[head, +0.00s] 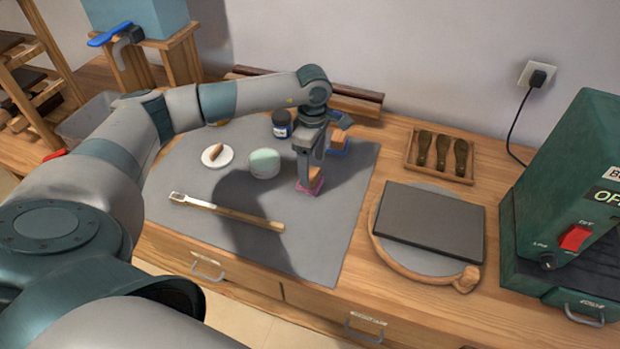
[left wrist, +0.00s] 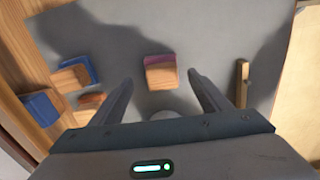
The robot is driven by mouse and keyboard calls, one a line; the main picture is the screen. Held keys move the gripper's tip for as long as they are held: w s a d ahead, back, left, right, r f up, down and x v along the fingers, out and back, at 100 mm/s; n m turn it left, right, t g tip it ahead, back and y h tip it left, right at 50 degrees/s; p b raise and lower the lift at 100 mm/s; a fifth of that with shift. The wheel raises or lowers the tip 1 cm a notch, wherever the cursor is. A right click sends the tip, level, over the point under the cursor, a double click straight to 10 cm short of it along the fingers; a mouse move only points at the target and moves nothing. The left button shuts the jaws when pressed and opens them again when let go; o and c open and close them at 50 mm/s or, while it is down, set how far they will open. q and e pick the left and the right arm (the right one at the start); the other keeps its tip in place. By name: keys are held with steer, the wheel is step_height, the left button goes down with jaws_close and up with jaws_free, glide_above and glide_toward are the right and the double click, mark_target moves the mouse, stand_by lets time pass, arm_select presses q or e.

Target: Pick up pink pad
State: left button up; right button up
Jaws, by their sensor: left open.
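The pink pad (head: 313,186) is a small block with a pink-purple face and a wooden back, lying on the grey mat (head: 345,190). In the left wrist view the pink pad (left wrist: 160,61) shows between my fingers, a little beyond their tips. My left gripper (head: 306,177) points down at the pad from above and is open; its fingers partly cover the pad in the head view. In the left wrist view nothing is seen held in my left gripper (left wrist: 160,78). I cannot tell whether a finger touches the pad. My right gripper is not in view.
A blue pad (head: 338,152) with a wooden back stands just behind the gripper. A dark jar (head: 282,124), a pale round tub (head: 264,163), a white dish (head: 217,156) and a long wooden-handled tool (head: 230,212) lie to the left. The mat's front right is clear.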

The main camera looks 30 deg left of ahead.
mark_target(312, 173)
arm_select(q)
steer(key=shift+s+f+p, duration=0.15)
steer(key=shift+f+p, duration=0.45)
steer(key=shift+p, duration=0.1)
step_height(312, 173, down, 3)
steer(key=shift+p, duration=0.8)
steer(key=shift+d+f, duration=0.1)
steer(key=shift+f, duration=0.4)
steer(key=c, duration=1.1)
